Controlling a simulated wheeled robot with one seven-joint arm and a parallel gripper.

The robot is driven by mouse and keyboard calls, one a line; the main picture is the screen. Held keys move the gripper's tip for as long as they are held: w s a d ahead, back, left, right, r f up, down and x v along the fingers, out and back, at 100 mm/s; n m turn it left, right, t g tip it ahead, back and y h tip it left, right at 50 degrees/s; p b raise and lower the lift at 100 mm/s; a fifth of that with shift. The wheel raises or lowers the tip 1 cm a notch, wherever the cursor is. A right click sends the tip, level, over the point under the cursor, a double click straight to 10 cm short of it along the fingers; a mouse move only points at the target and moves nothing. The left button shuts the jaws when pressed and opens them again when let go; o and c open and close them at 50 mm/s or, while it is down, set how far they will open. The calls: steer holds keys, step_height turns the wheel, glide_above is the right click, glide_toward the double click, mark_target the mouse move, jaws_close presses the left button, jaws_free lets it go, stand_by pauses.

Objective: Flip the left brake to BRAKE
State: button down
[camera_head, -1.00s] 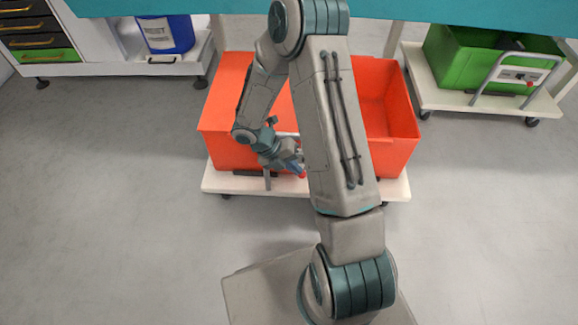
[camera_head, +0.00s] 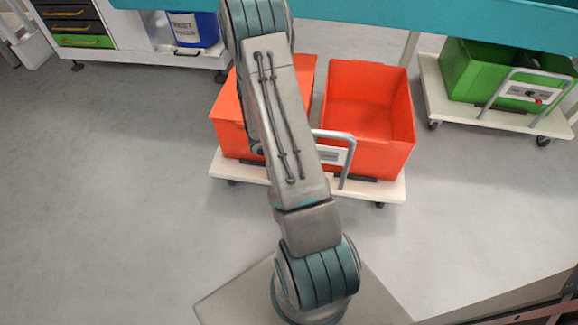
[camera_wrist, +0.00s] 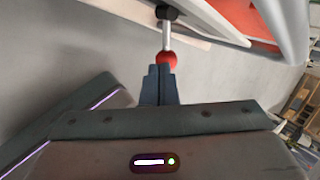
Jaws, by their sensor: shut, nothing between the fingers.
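The left trolley (camera_head: 225,165) carries orange-red crates and has a grey handle frame with a pale panel (camera_head: 332,155). Its brake lever is hidden behind my arm in the head view. In the wrist view a brake lever shows as a metal rod (camera_wrist: 166,36) with a red knob (camera_wrist: 166,59), coming out of a black pivot on a pale panel. My gripper (camera_wrist: 159,72) is shut and empty, with its fingertips right at the red knob. I cannot tell whether they touch it. My gripper is hidden in the head view. The BRAKE marking cannot be read.
A right trolley (camera_head: 435,90) with a green crate (camera_head: 478,72) has its own panel and red-knobbed lever (camera_head: 538,101). A blue drum (camera_head: 190,28) and a drawer cabinet (camera_head: 78,27) stand at the back left. The grey floor at left is clear.

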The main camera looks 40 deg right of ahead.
steer(key=shift+w+a+p, duration=0.2)
steer(key=shift+w+p, duration=0.5)
steer(key=shift+w, duration=0.25)
steer(key=s+p+v, duration=0.2)
steer(key=p+v, duration=0.5)
steer(key=v, duration=0.6)
steer(key=shift+a+r+p, duration=0.3)
steer(key=shift+a+r, duration=0.1)
steer(key=shift+a, duration=0.05)
steer(key=shift+w, duration=0.1)
